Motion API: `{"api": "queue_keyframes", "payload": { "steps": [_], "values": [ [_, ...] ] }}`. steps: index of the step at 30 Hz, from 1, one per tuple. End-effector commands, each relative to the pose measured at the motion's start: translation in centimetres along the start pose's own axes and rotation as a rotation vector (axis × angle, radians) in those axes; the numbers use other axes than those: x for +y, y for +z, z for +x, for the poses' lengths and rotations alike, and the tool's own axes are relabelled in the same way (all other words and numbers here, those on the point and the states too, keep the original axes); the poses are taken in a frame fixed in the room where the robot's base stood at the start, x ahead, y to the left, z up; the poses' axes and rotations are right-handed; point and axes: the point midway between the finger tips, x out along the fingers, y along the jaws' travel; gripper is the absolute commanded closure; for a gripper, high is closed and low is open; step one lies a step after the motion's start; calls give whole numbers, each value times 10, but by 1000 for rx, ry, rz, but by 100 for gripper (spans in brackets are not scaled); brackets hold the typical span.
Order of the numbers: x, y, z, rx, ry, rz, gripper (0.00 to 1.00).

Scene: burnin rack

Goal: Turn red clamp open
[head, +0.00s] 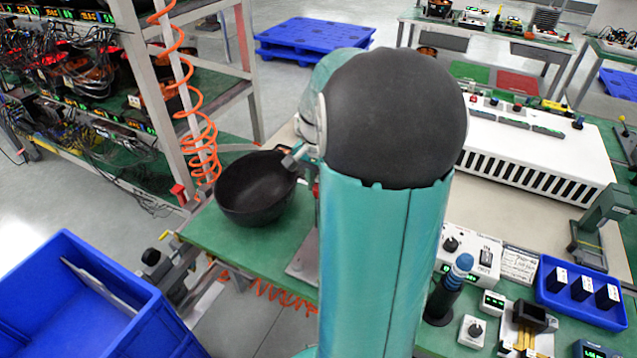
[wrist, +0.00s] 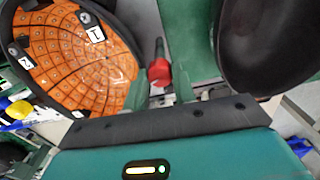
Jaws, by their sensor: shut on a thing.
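The red clamp (wrist: 159,72) shows in the wrist view as a small red knob with a dark rod running up from it. My gripper (wrist: 162,92) is at the lower middle of that view, with its green fingers on either side of the red part. It is shut on the red part, though the exact contact is partly hidden. In the head view my arm covers most of the gripper and the clamp. A small red bit shows beside my arm there, but I cannot tell if it is the clamp.
A black bowl (head: 255,188) stands at the left end of the green bench (head: 215,232). An orange-lined round shell (wrist: 75,55) is left of the clamp in the wrist view. A blue bin (head: 85,300) is lower left, and a rack with a coiled orange hose (head: 190,100) stands behind.

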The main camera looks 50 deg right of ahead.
Motion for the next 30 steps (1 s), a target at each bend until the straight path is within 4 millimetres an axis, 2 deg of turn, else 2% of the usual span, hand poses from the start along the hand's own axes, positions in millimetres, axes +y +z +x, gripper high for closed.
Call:
{"api": "queue_keyframes", "payload": {
  "steps": [21, 30],
  "values": [
    [-1, -1, -1, 4, 0, -678, 96],
    [-1, -1, -1, 5, 0, -914, 96]
  ]
}}
